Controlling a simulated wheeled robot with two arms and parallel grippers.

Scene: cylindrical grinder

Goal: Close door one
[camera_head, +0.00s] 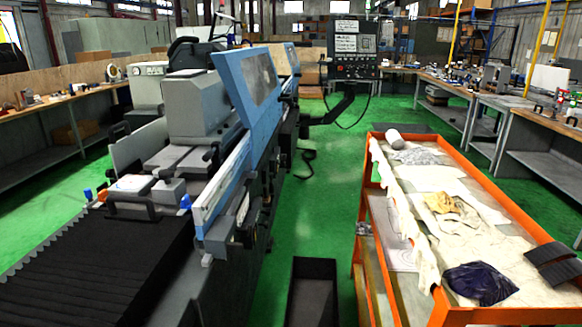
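The grinder has a blue door panel with a window (246,82) standing at the middle of its front side. A second, smaller blue panel (292,60) shows farther back along the same side. I cannot tell from any label which is door one. The near part of the machine is uncovered, with the grey wheel housing (200,108) and the table parts in plain view. A long light-blue front rail (222,185) runs below the near door toward me. The door handle is not clear. Neither of my grippers is in view.
An orange trolley (365,190) with cloths stands at the right. A dark open bin (313,290) is on the floor between it and the machine. A control panel (355,66) hangs on an arm behind. Green floor (325,200) is clear along the aisle.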

